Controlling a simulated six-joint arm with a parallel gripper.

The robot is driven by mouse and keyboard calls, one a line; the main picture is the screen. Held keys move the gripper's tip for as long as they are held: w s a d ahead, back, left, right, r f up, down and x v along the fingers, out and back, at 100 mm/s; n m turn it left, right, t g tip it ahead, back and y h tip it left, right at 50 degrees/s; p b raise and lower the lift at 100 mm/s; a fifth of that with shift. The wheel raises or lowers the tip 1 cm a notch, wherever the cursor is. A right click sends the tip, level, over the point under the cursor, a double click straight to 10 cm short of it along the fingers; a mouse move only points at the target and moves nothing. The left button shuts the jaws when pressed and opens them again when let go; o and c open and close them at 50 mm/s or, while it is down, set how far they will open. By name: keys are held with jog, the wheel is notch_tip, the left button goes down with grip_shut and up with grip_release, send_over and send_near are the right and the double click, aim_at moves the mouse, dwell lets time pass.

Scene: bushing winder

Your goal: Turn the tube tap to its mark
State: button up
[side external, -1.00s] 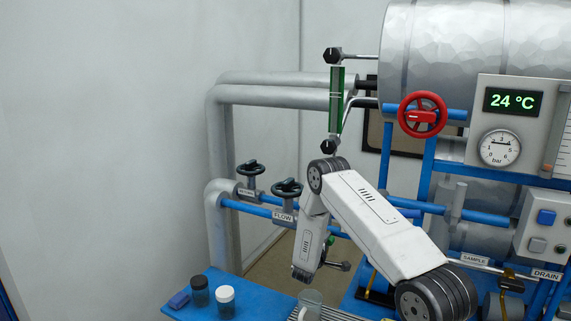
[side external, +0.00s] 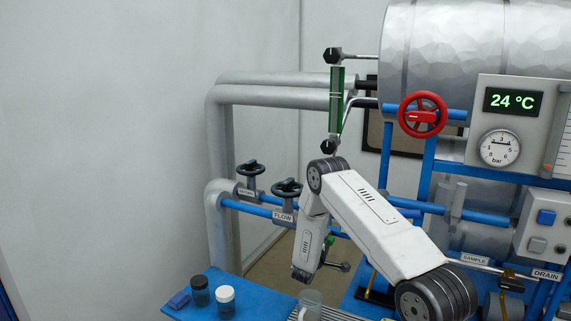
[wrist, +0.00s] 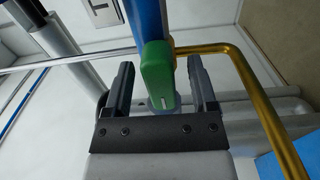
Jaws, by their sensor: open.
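A green tap handle (wrist: 155,70) with a short white line on its end shows in the wrist view, at the lower end of a blue pipe (wrist: 148,18). My gripper (wrist: 160,62) is open, with one dark finger on each side of the green handle. A gap shows on both sides, wider on the right. In the side view a small green part (side external: 329,241) shows just behind my wrist. My fingers cannot be made out clearly there. A mark for the tap cannot be made out.
A bent brass tube (wrist: 255,85) runs from beside the tap past my right finger. In the side view, a red handwheel (side external: 422,115), a sight tube (side external: 336,98) and the FLOW valve (side external: 287,188) stand around. Two jars (side external: 225,300) are on the blue bench.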

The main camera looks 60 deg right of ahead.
jog(key=a, duration=0.7)
jog(key=shift+a, duration=0.35)
jog(key=s+a+r+t+y, duration=0.1)
jog(key=a+r+y, duration=0.2)
jog(key=a+y, duration=0.3)
jog(key=s+a+r+y, duration=0.1)
jog(key=a+r+y, duration=0.3)
jog(key=a, duration=1.3)
jog(key=s+a+r+t+y, duration=0.1)
jog(key=a+r+y, duration=0.3)
jog(key=a+y, duration=0.4)
jog(key=shift+s+a+r+t, duration=0.2)
jog(key=shift+s+a+t, duration=0.15)
jog(key=shift+a, duration=1.35)
